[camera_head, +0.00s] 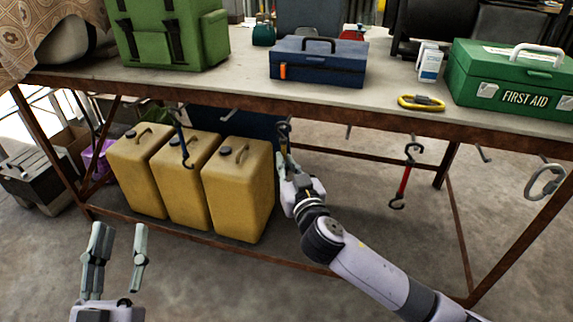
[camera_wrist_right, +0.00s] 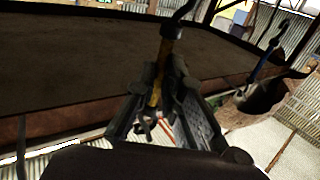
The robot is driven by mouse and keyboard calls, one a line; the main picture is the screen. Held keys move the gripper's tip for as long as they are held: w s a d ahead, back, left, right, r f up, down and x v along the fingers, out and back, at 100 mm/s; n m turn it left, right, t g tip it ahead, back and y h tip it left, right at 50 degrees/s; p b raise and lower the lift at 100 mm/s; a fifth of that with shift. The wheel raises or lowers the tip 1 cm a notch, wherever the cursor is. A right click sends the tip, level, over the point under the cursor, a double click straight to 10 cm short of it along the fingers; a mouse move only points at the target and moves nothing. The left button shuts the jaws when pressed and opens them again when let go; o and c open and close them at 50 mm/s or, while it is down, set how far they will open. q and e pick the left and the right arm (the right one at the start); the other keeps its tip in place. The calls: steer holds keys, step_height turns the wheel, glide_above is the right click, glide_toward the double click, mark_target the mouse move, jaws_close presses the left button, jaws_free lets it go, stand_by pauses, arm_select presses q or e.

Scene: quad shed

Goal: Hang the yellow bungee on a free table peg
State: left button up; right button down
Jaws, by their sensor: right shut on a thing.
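The yellow bungee (camera_head: 283,148) is upright below the table's front edge, its dark upper hook close under the edge. It also shows in the right wrist view (camera_wrist_right: 157,88). My right gripper (camera_head: 287,172) is shut on its lower part. I cannot tell whether the upper hook is on a peg there. Bare pegs show at the front edge: one left of the bungee (camera_head: 230,115), one right of it (camera_head: 348,131) and one further right (camera_head: 483,154). My left gripper (camera_head: 118,245) is open and empty, low at the left.
A blue bungee (camera_head: 182,143), a red bungee (camera_head: 405,178) and a grey ring (camera_head: 533,186) hang from the table (camera_head: 385,112). Three yellow canisters (camera_head: 238,195) stand below, left of my right gripper. A toolbox (camera_head: 318,68), first aid box (camera_head: 515,82) and yellow carabiner (camera_head: 420,103) are on top.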

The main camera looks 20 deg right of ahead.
stand_by(0.4)
steer(key=c, duration=1.6)
jaws_free()
